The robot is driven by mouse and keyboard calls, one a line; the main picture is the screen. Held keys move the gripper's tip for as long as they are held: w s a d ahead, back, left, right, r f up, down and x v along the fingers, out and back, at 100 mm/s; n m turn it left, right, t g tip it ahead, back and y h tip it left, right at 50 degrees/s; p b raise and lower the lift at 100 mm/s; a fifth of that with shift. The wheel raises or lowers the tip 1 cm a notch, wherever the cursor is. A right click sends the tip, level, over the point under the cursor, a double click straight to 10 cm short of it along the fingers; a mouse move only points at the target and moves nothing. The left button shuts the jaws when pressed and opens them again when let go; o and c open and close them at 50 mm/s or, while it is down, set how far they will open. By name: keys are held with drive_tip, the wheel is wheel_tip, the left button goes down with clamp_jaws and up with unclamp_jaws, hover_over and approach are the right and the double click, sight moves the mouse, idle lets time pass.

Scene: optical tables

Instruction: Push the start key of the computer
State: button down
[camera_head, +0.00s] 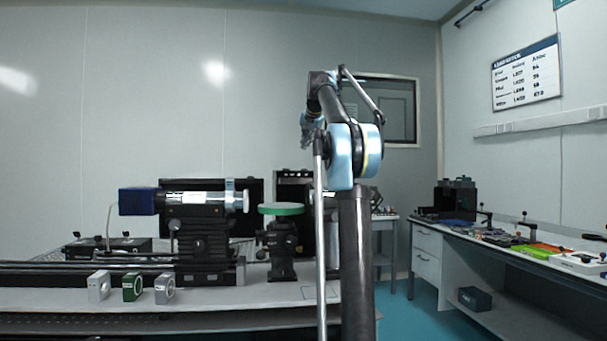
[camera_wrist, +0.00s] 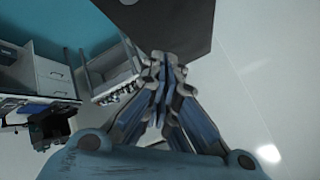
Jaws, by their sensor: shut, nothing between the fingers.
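A black box (camera_head: 293,177) that looks like the computer stands behind the bench in the head view, partly hidden by my arm and the equipment in front. A wide black panel (camera_head: 256,187), perhaps a monitor, is to its left. No start key can be made out. My gripper (camera_head: 308,132) hangs above and slightly right of the box in the head view. In the wrist view my gripper (camera_wrist: 165,62) is shut and empty, its fingers together. A dark flat surface (camera_wrist: 185,25) shows past the fingertips; I cannot tell what it is or whether they touch.
An optical bench (camera_head: 230,297) with a laser-like instrument (camera_head: 197,201), a green-topped post (camera_head: 281,210) and small mounts (camera_head: 132,287) fills the lower left. A right-hand bench (camera_head: 470,236) holds tools and coloured trays. Blue floor (camera_head: 405,312) is clear between them.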

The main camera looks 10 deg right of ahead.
drive_tip(key=shift+f, duration=3.45)
drive_tip(key=shift+s+f, duration=0.1)
drive_tip(key=shift+f, duration=0.7)
drive_tip(key=shift+r, duration=0.85)
drive_tip(key=shift+r, duration=0.15)
drive_tip(key=shift+r, duration=2.35)
